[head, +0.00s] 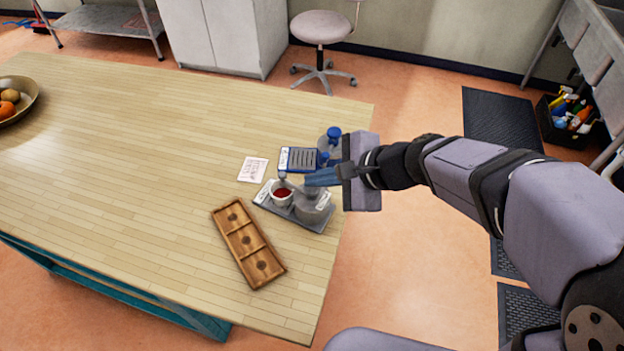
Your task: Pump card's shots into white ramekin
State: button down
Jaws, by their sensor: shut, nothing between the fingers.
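The white ramekin (282,198) stands on a grey tray (265,199) near the table's right edge, with red content inside. A grey pump bottle (311,210) stands on the same tray, right of the ramekin. A small spout shows above the ramekin. The card (253,169) lies flat on the table, left of the trays; its writing is too small to read. My gripper (308,180) is shut and empty, its blue fingers just above the grey bottle, hiding its top. I cannot tell whether they touch it.
A blue tray (298,160) lies behind, with a blue-capped bottle (331,143) beside my gripper. A wooden tray (237,238) with three compartments lies in front. A fruit bowl (22,107) stands far left.

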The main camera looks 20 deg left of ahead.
aim_at(317, 190)
jog(key=shift+r+p, duration=0.95)
jog(key=shift+r, duration=0.35)
jog(key=shift+r, duration=0.1)
notch_tip(317, 190, up, 6)
jog(key=p, duration=0.5)
dwell(0.3)
